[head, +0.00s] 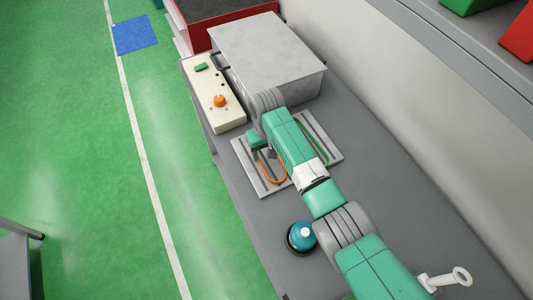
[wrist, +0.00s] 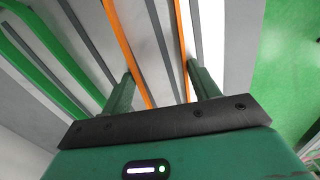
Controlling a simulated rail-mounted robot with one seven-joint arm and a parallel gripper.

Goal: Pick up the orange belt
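The orange belt (head: 264,178) lies as a narrow loop on a light grey grooved plate (head: 245,155), partly hidden by my arm in the head view. In the wrist view two strands of the orange belt (wrist: 119,37) run up the picture. My gripper (wrist: 160,75) is open there, one finger beside the outer side of each strand, so both strands lie between the fingers. I cannot tell whether the fingers touch the belt. In the head view my gripper (head: 268,155) is low over the plate at the upper end of the loop.
A green belt (head: 316,142) lies on the same plate, also in the wrist view (wrist: 45,60). A grey box (head: 268,50) and a cream control panel (head: 205,90) with an orange knob stand behind. A teal-topped round button (head: 301,236) stands in front on the grey bench.

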